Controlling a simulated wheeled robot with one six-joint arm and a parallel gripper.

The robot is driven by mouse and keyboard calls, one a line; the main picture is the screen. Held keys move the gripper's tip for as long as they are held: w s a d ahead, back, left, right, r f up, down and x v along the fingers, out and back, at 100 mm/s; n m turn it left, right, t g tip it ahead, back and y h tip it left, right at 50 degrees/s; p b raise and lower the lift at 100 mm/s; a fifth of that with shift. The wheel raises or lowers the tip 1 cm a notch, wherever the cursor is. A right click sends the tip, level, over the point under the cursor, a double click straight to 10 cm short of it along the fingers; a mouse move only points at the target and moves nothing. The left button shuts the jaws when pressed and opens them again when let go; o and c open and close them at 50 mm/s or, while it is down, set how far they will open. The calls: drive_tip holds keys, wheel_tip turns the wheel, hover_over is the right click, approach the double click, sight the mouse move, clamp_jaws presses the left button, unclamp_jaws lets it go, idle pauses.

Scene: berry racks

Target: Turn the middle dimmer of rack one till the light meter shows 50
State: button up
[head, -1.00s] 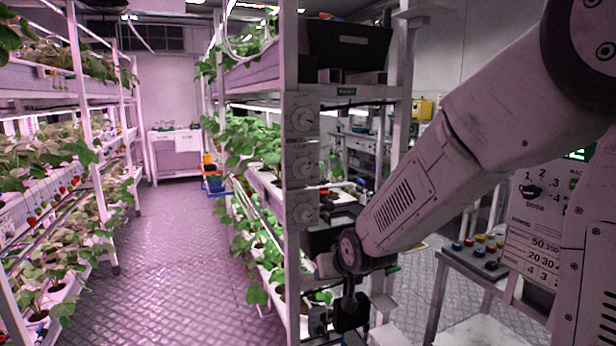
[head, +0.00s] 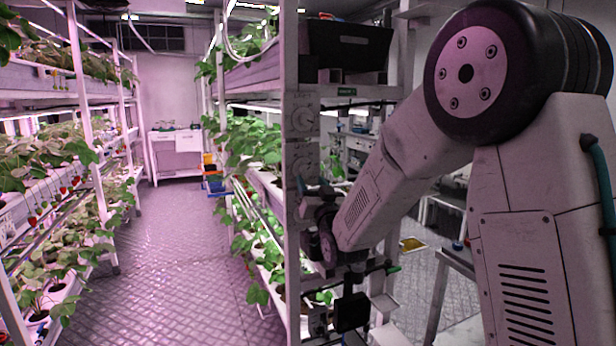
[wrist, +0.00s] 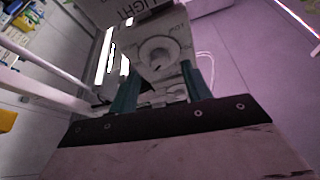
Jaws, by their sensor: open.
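In the head view the upper dimmer (head: 303,118) and the middle dimmer (head: 303,158) show on the front post of rack one (head: 346,92). The lower dimmer is hidden behind my arm. My gripper is mostly hidden by my wrist there, close to the post just below the middle dimmer. In the wrist view my gripper (wrist: 158,76) is open, with its teal fingers on either side of a pale round dimmer knob (wrist: 155,60). I cannot tell whether they touch it, or for certain which dimmer it is. A panel marked LIGHT (wrist: 140,12) shows at the top; no meter reading is legible.
A dark crate (head: 350,45) sits on the rack top. Strawberry plants (head: 255,145) fill the shelves beside the post. A black box (head: 352,312) stands low under my wrist. The aisle floor (head: 180,250) is clear.

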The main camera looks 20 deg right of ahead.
sight(308, 169)
drive_tip(key=shift+x, duration=2)
drive_tip(key=c, duration=1)
drive_tip(key=shift+n, duration=0.3)
